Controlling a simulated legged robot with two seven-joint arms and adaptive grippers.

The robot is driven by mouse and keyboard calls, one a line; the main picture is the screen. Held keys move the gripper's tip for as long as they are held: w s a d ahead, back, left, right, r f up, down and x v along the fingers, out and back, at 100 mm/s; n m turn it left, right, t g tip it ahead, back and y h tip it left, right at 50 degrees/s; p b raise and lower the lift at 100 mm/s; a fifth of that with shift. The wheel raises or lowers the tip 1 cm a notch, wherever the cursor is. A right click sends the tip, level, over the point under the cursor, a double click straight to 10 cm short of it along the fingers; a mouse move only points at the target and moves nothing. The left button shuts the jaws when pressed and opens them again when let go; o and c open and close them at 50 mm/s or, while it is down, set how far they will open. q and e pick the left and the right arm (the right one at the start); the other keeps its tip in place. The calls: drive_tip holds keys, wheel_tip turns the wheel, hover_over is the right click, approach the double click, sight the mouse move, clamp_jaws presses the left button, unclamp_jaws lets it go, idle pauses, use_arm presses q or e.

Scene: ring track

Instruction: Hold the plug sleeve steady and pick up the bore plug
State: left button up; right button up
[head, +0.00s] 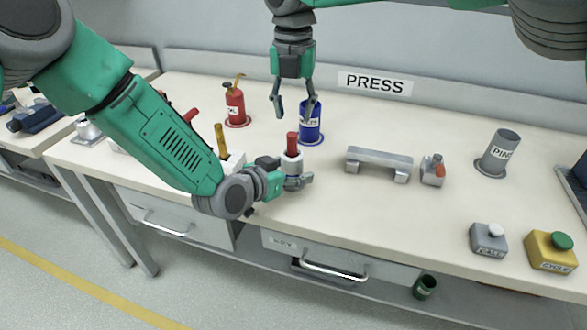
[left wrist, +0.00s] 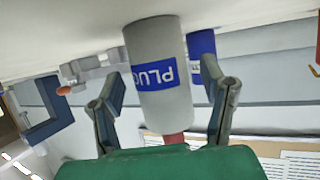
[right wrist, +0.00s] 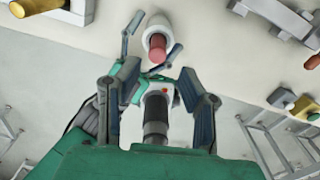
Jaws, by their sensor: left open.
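The plug sleeve (head: 291,165) is a pale grey upright cylinder near the table's front edge. Its blue PLUG label shows in the left wrist view (left wrist: 155,75). The red bore plug (head: 292,142) stands in its top and also shows in the right wrist view (right wrist: 158,47). My left gripper (head: 285,173) is open, low at the sleeve, with one finger on either side; the left wrist view shows a gap on the left, and contact on the right is unclear. My right gripper (head: 293,108) is open and empty, pointing down above and behind the plug.
A blue cylinder (head: 311,124) stands just behind the sleeve, with a red one (head: 235,107) farther left. A grey bridge-like block (head: 380,161) and a PIN cylinder (head: 499,154) stand to the right. Push-button boxes (head: 489,239) sit at the front right.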

use_arm(q)
drive_tip(key=shift+w+d+f, duration=0.1)
drive_tip(key=shift+w+f, duration=0.15)
drive_tip(key=shift+w, duration=0.15)
drive_tip(key=shift+d, duration=0.15)
drive_tip(key=c, duration=1.2)
drive_tip(key=shift+c, duration=0.2)
